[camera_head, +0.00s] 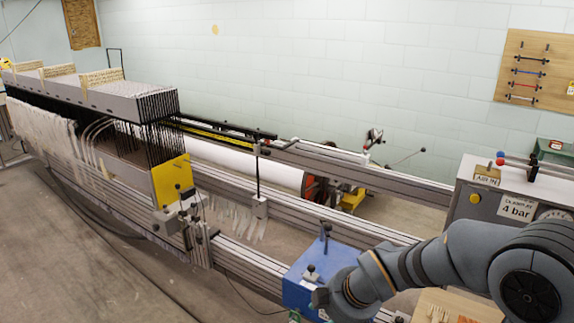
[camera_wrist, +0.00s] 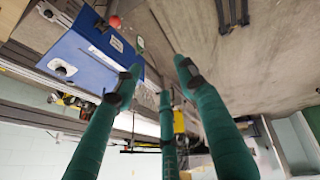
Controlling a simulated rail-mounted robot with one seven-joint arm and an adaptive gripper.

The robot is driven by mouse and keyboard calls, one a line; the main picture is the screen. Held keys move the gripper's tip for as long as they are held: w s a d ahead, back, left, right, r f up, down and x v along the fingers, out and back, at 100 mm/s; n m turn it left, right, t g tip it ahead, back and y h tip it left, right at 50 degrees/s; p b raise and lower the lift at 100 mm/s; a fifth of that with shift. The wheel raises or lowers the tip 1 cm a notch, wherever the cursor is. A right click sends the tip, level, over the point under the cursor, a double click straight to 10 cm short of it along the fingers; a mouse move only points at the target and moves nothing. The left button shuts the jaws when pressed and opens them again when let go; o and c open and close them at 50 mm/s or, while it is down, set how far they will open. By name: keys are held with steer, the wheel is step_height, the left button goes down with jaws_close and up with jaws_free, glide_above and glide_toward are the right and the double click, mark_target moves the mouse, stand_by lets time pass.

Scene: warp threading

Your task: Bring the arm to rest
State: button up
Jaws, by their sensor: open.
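My arm reaches in from the lower right in the head view and bends down beside the blue box (camera_head: 318,270) on the machine rail. My gripper (camera_wrist: 158,80) shows in the wrist view with green fingers spread apart and nothing between them. The blue box (camera_wrist: 88,52) is at upper left there, past one fingertip; I cannot tell the exact gap. In the head view the fingers are mostly hidden or too small to make out.
The long warp machine frame (camera_head: 240,255) runs diagonally, with a yellow plate (camera_head: 172,180) and hanging threads. A grey panel marked 4 bar (camera_head: 515,195) stands close to my arm. A wooden board (camera_head: 450,305) lies below it. Bare floor (camera_head: 60,235) is at lower left.

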steer(key=shift+s+d+f, duration=0.2)
steer(key=shift+s+f, duration=0.05)
steer(key=shift+s, duration=0.3)
steer(key=shift+s+a, duration=0.1)
steer(key=shift+a, duration=0.1)
